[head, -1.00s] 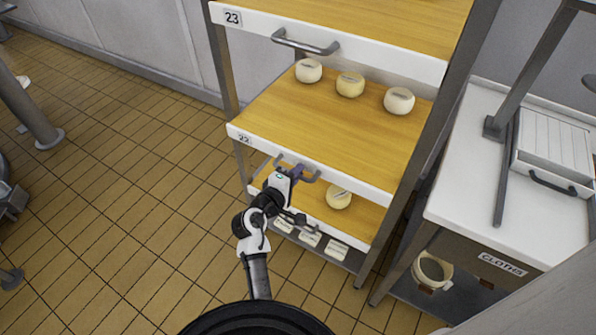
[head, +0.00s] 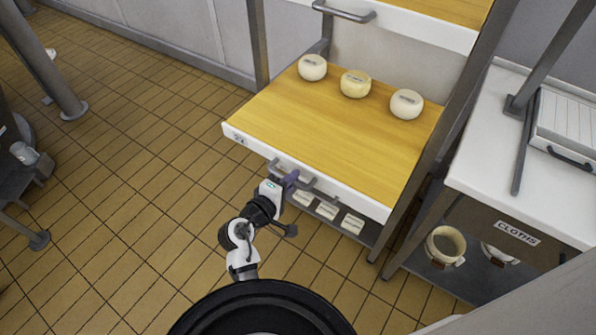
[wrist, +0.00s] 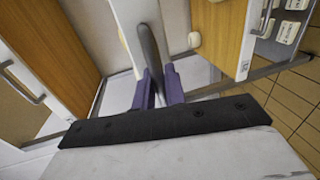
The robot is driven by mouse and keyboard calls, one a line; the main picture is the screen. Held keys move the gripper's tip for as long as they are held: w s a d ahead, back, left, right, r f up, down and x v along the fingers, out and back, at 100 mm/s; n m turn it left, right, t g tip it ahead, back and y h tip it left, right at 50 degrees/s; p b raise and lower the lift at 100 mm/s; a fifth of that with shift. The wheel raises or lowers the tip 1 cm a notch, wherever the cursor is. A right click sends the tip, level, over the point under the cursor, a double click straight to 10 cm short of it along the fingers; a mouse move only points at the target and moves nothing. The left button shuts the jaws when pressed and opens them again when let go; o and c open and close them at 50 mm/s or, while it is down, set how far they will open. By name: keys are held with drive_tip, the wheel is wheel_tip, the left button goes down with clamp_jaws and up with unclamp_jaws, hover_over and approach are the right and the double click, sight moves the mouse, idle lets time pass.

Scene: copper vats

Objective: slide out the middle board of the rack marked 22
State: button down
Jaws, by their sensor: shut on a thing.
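The middle board (head: 325,130), marked 22 on its white front edge, juts out of the rack (head: 258,50) towards me. My gripper (head: 291,181) is shut on the grey handle of this board. In the wrist view the handle (wrist: 148,48) runs between my two purple fingers (wrist: 158,86). The lower board is mostly hidden beneath the middle one in the head view.
The top board's handle (head: 343,12) is above. Several white boxes (head: 327,210) sit low in the rack. To the right stands a white-topped table (head: 545,185) with a CLOTHS label and a beige pot (head: 445,245) beneath.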

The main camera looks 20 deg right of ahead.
drive_tip(key=shift+s+a, duration=0.35)
drive_tip(key=shift+a, duration=0.2)
drive_tip(key=c, duration=1.5)
unclamp_jaws()
drive_tip(key=shift+c, duration=0.2)
